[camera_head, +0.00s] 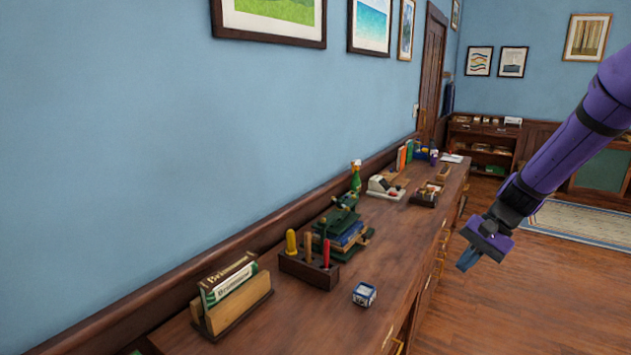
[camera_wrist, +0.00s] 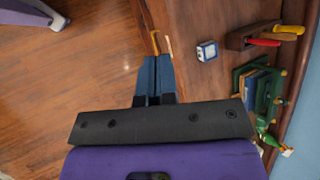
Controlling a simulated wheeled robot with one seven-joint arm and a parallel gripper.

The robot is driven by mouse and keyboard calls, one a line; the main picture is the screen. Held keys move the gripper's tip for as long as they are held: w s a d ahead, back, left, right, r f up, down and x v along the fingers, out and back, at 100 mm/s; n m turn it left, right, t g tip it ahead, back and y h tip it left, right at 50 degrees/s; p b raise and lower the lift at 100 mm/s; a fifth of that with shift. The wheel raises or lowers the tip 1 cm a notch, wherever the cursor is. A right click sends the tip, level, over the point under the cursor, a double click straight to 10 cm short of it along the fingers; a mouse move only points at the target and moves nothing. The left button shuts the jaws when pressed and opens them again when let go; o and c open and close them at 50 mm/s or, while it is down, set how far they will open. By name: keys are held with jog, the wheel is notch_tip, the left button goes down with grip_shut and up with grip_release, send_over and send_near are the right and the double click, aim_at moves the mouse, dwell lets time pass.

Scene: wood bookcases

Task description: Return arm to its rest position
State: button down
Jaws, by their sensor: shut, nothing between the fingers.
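My gripper (camera_head: 468,260) is at the end of my purple arm, at the right of the head view. It hangs in the air over the floor, just off the front edge of the long wooden cabinet (camera_head: 385,255). In the wrist view my gripper (camera_wrist: 153,62) has its two blue fingers together, with nothing between them. The fingers point toward the cabinet's front edge and a brass handle, and touch nothing that I can see.
On the cabinet top stand a small blue and white cube (camera_head: 364,295), a tool holder (camera_head: 309,269), a book rack (camera_head: 236,312) and stacked books with a green figure (camera_head: 343,233). The wooden floor (camera_head: 540,290) to the right is clear, with a striped rug (camera_head: 580,222) beyond.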

jog(key=s+a+r+n+t+h, duration=0.25)
jog(key=s+r+n+h, duration=0.2)
jog(key=s+r, duration=0.85)
jog(key=s+r+n+t+h, duration=0.2)
jog(key=s+r, duration=0.4)
jog(key=s, duration=0.7)
jog(key=shift+d+r+t, duration=0.2)
jog(key=shift+d+t, duration=0.25)
jog(key=shift+t, duration=0.4)
